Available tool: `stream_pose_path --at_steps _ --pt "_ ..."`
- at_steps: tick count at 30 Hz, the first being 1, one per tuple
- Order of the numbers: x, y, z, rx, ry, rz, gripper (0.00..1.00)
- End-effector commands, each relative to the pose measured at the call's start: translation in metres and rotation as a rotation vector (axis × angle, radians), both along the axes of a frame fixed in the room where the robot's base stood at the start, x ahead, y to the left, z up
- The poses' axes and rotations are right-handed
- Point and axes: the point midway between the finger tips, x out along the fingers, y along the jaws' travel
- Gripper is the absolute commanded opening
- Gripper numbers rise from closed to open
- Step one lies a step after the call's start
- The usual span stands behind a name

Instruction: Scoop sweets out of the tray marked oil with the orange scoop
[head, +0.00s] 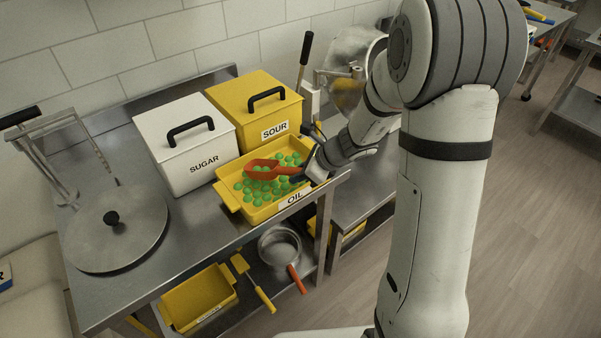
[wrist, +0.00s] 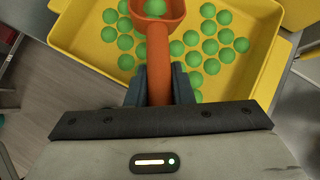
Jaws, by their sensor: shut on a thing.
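The yellow tray marked oil (head: 231,200) sits near the front right of the steel table and holds many green round sweets (head: 248,198). The orange scoop (head: 268,165) is over the sweets in the head view, its bowl toward the left. My gripper (head: 306,174) is at the tray's right end. In the wrist view my gripper (wrist: 159,88) is shut on the handle of the orange scoop (wrist: 158,60). At least one green sweet (wrist: 154,7) shows in the scoop's bowl, which the top edge of the view cuts off. Whether the scoop touches the sweets below is unclear.
A white sugar box (head: 180,150) and a yellow sour box (head: 253,110) with black handles stand behind the tray. A round metal lid (head: 115,228) lies at left. A shelf below holds a yellow tray (head: 199,298) and a pan (head: 280,247).

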Motion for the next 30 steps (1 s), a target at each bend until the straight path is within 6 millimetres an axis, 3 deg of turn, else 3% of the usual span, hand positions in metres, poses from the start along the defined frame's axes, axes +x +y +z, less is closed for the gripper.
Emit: stream_pose_path --at_steps 30 --pt "-0.008 -0.017 0.091 0.210 -0.103 -0.001 0.00"
